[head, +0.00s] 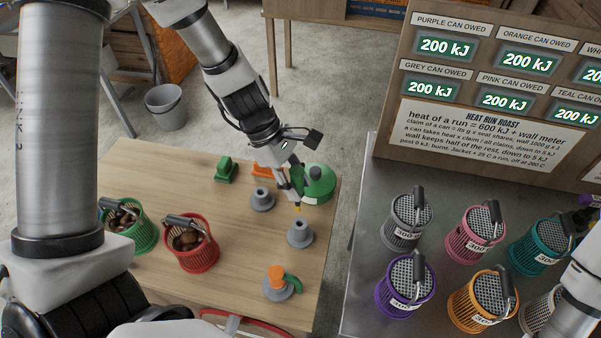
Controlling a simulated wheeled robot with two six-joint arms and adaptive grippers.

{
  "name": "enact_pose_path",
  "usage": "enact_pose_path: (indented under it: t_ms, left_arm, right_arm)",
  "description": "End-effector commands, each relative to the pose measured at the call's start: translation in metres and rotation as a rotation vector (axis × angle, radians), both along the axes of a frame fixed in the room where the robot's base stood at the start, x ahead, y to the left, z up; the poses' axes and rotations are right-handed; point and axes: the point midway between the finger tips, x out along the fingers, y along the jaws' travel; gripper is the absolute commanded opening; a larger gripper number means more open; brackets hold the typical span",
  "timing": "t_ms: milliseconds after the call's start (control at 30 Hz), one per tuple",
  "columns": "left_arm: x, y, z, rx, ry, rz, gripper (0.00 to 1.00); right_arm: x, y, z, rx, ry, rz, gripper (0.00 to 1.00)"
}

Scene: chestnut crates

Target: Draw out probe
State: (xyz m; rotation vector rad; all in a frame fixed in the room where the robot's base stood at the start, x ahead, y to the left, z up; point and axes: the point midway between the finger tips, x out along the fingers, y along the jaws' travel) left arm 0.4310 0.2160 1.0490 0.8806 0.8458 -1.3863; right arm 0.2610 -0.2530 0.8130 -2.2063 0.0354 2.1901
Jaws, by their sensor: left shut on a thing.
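My left gripper (297,188) is shut, fingers down, over the right part of the wooden table. A thin piece with a yellow end (298,209), which looks like the probe, shows just below the fingers; most of it is hidden by them. Directly below it stands a grey round holder (300,233) with a raised neck. I cannot tell whether the yellow end is clear of its opening. A second grey holder (261,199) stands to the left. A third grey base (277,290) carries an orange-topped piece with a green handle (293,281). My right gripper is out of view.
A green lidded pot (319,181) is close behind the left gripper. Green (227,170) and orange blocks stand farther back. Red (192,254) and green (143,236) baskets hold chestnuts. Several coloured mesh cans, including a purple one (384,301), stand on the metal table below the sign board (480,132).

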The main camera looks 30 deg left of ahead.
Motion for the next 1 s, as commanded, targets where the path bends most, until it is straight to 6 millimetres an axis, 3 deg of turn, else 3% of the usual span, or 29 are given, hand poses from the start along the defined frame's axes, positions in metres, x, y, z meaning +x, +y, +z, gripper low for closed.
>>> enact_pose_path:
  t_ms: [267,700,1000]
  left_arm:
    - [0.001,0.001,0.006,0.006,0.006,-0.002,0.00]
    - [0.001,0.001,-0.049,0.006,0.007,-0.001,0.00]
    - [0.002,0.001,-0.055,0.006,0.006,-0.001,0.00]
  right_arm:
    - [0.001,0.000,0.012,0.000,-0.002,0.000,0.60]
    - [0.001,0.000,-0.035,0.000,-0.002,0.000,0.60]
    - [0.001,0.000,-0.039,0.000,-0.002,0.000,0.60]
